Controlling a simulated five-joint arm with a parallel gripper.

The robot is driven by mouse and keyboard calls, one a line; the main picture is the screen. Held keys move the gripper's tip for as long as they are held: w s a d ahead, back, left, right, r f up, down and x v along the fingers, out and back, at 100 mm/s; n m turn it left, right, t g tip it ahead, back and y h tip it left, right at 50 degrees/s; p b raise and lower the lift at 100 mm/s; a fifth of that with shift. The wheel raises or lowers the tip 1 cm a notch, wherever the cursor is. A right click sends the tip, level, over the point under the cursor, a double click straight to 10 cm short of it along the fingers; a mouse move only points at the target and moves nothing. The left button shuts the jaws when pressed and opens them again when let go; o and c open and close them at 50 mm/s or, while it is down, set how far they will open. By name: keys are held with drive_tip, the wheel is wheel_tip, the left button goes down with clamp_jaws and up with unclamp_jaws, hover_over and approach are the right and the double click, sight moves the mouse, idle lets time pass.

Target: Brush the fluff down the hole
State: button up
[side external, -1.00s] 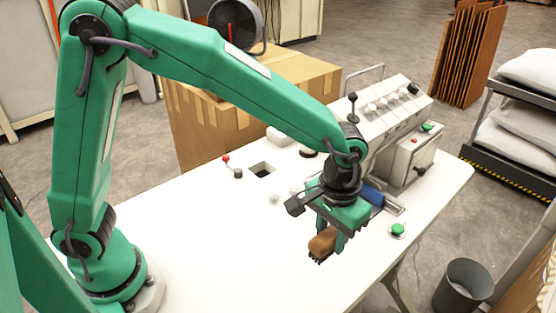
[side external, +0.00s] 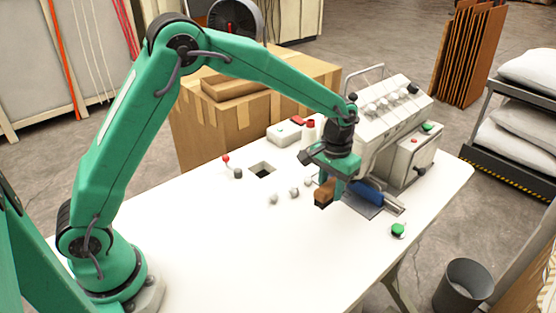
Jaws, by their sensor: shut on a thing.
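My gripper (side external: 333,184) is shut on a brown brush (side external: 324,191). It holds the brush low over the white table, left of the machine; I cannot tell whether the bristles touch the table. Several small grey-white fluff tufts lie on the table between the brush and the hole, such as one tuft (side external: 273,198) and another nearer the brush (side external: 294,192). The square dark hole (side external: 262,170) is in the table top, left of and beyond the tufts. My gripper may hide part of the table near the machine.
A machine (side external: 385,130) with white balls on top stands at the back right, a blue roller (side external: 368,194) before it. A red-tipped lever (side external: 231,166) stands left of the hole. A green button (side external: 398,229) is near the front right. The table's front middle is clear.

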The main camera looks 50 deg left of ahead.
drive_tip(key=w+a, duration=0.1)
drive_tip(key=a, duration=0.1)
drive_tip(key=w+a+f, duration=0.1)
drive_tip(key=w+a, duration=0.1)
drive_tip(key=w+a+f, duration=0.1)
drive_tip(key=a, duration=0.2)
drive_tip(key=shift+w+a+f, duration=0.1)
drive_tip(key=shift+w, duration=0.05)
drive_tip(key=shift+f, duration=0.6)
drive_tip(key=shift+f, duration=0.4)
drive_tip(key=shift+f, duration=0.65)
drive_tip(key=shift+f, duration=0.4)
drive_tip(key=shift+f, duration=0.2)
drive_tip(key=shift+a, duration=0.1)
drive_tip(key=shift+s+a, duration=0.2)
drive_tip(key=shift+a, duration=0.15)
drive_tip(key=shift+s+a, duration=0.2)
drive_tip(key=shift+a, duration=0.45)
